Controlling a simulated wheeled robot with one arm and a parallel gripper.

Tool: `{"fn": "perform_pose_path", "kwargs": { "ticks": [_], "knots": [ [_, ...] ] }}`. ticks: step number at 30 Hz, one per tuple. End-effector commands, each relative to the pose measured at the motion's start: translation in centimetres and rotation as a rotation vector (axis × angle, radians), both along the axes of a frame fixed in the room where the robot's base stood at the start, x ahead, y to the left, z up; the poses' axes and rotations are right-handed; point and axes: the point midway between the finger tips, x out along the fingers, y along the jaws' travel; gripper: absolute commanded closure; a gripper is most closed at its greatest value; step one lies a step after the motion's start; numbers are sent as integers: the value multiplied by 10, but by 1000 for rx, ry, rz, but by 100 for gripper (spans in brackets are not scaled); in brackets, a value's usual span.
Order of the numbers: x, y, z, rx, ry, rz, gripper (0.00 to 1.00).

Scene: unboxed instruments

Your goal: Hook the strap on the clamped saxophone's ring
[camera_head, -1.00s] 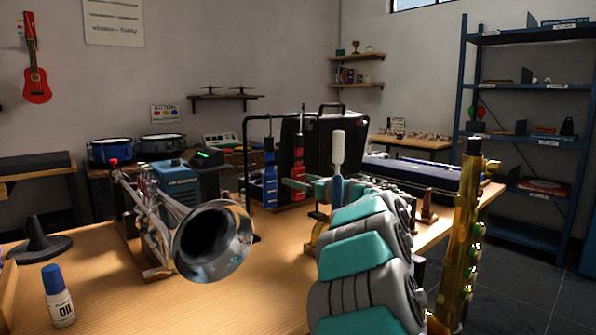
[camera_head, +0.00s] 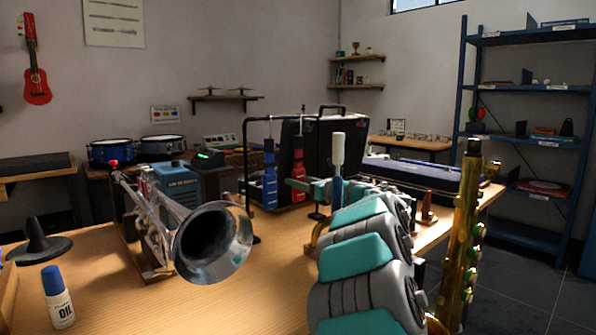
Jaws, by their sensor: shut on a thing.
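The gold saxophone (camera_head: 463,235) stands upright at the right, partly behind my arm; I cannot make out its ring or clamp. A red strap (camera_head: 298,165) and a blue strap (camera_head: 270,180) are at the dark hanging stand (camera_head: 246,160) in the middle of the bench. My teal and grey arm reaches away from me toward them. My gripper (camera_head: 297,184) is small and partly hidden by my own arm. It is at the red strap's lower half and appears shut on it. The contact is hard to see.
A silver trumpet (camera_head: 213,243) rests on a stand left of my arm. An oil bottle (camera_head: 58,298) and a black cone-shaped mute (camera_head: 38,243) are at the left. An open black case (camera_head: 335,150) stands behind the straps. The front middle of the bench (camera_head: 165,305) is clear.

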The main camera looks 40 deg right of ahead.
Motion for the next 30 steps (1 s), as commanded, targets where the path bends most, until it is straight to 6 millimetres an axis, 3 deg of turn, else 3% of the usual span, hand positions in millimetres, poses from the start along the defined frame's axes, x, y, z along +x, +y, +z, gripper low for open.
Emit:
{"fn": "perform_pose_path", "kwargs": {
  "ticks": [30],
  "knots": [
    [-2,-1,26,0,0,-1,95]
  ]
}}
